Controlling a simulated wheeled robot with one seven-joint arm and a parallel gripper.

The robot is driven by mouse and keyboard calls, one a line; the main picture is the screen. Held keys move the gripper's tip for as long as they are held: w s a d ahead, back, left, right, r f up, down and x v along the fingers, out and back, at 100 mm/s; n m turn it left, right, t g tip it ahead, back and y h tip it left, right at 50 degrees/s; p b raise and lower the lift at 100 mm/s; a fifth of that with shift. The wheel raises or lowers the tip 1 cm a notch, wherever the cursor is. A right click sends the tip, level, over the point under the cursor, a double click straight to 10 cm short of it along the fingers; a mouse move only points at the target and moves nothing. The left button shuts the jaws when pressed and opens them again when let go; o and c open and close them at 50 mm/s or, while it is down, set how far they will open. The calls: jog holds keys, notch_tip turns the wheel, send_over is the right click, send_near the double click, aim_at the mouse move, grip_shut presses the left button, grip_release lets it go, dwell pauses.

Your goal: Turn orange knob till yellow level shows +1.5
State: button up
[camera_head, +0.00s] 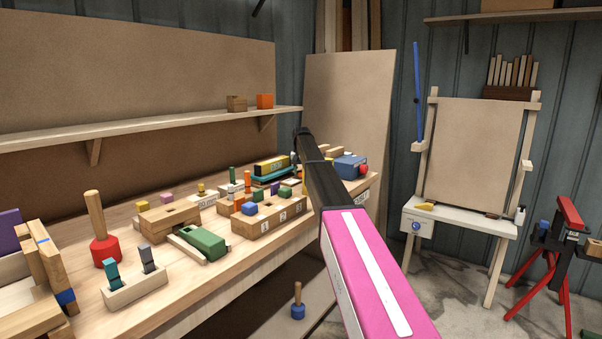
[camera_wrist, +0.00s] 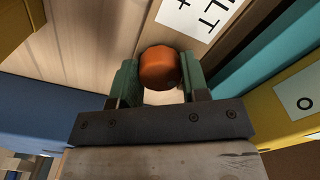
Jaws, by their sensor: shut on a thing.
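The orange knob (camera_wrist: 160,68) sits between the two green fingertips of my gripper (camera_wrist: 155,84) in the wrist view. The fingers are closed on its sides. A white label with "LT" and a plus sign (camera_wrist: 205,14) lies just beyond the knob. The yellow level (camera_wrist: 290,112) is at the right edge, with a white plate that shows a round mark like "0". It also shows in the head view as a yellow block (camera_head: 270,163) on the bench. I cannot read its value. In the head view the knob is hidden and my arm reaches over the bench.
A teal bar (camera_wrist: 262,62) runs beside the yellow level. A blue body (camera_wrist: 45,108) is at the left of the wrist view. On the bench (camera_head: 205,288), a green block (camera_head: 204,243), a red-based mallet (camera_head: 104,250) and several blocks stand nearby. A blue box (camera_head: 349,166) is behind my arm.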

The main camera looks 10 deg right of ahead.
jog(key=m, duration=0.5)
jog(key=shift+m, duration=0.4)
jog(key=m, duration=0.5)
jog(key=shift+a+m, duration=0.1)
jog(key=shift+m, duration=0.3)
jog(key=shift+w, duration=0.1)
jog(key=o, duration=0.6)
jog(key=shift+o, duration=0.2)
jog(key=shift+r, duration=0.15)
